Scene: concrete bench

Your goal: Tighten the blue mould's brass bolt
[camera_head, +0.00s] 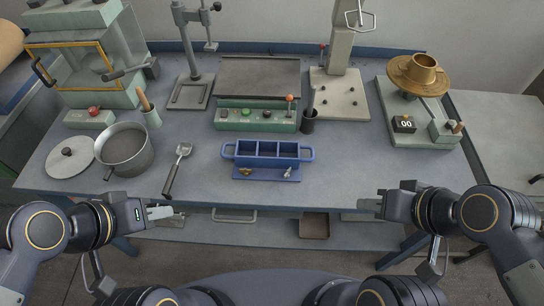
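The blue mould (267,163) sits near the front middle of the bench, with three open compartments and a loop handle at each end. A small brass bolt (246,172) is at the left of its front ledge. A silver-coloured fitting (288,172) is at the right of that ledge. How far the bolt is screwed in is too small to tell. My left gripper (161,212) is low on the left, in front of the bench edge and apart from the mould. My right gripper (370,205) is likewise on the right. Both look empty; their finger gaps are unclear.
A metal scoop (178,168), a pot (124,149) and a lid (69,156) are left of the mould. A green control box (255,120) and dark cup (308,122) stand behind it. Bench right of the mould is clear.

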